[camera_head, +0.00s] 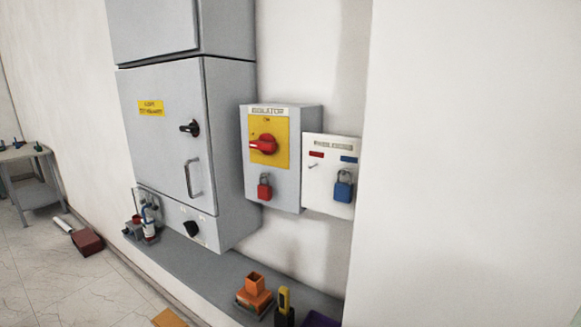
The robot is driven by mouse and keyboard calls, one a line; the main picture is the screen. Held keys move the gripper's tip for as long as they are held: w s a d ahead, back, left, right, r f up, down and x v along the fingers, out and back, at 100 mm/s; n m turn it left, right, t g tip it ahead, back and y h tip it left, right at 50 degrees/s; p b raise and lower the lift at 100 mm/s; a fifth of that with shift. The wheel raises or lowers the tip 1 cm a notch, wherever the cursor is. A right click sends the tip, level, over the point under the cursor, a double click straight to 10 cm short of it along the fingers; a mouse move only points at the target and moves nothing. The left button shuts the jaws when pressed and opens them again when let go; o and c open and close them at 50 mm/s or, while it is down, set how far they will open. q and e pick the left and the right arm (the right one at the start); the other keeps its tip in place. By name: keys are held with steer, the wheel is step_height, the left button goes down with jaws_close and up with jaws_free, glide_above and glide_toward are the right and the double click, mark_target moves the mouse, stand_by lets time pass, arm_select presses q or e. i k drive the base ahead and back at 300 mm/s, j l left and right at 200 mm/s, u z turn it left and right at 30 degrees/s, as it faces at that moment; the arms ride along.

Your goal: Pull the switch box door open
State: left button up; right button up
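The large grey switch box stands against the wall left of centre. Its door (165,112) appears shut, with a yellow label (151,108) on its upper part. A small black knob or latch (190,128) sits near the door's right edge. A grey metal pull handle (191,178) is mounted upright below that latch. Neither of my grippers shows in the head view, and nothing touches the handle.
Right of the box hang a grey isolator (311,160) with a red rotary switch (263,144) and a white panel (330,205) with a blue padlock (343,187). A grey ledge (205,268) below holds an orange block (254,292). A table (38,194) stands far left.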

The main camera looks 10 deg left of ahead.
mark_target(155, 100)
steer(key=u, duration=1.25)
